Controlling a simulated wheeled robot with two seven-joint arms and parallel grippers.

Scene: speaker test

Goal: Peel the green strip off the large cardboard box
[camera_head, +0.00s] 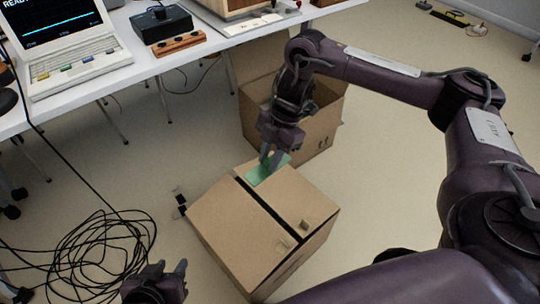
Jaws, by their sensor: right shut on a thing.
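The large cardboard box (238,224) stands on the floor in the middle of the view, with a dark gap along its top. The green strip (259,174) lies at the far end of the box top. My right gripper (270,163) reaches down to the strip and is shut on it; its fingers cover part of the strip. How far the strip is stuck to the box cannot be told. My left gripper (178,272) is low in the view, left of the box and apart from it. Its fingers stand apart and hold nothing visible.
A second, open cardboard box (322,125) stands just behind the large one. A white table (125,65) with a laptop (65,45) and a black device (162,24) runs along the upper left. Black cables (95,245) lie coiled on the floor at left.

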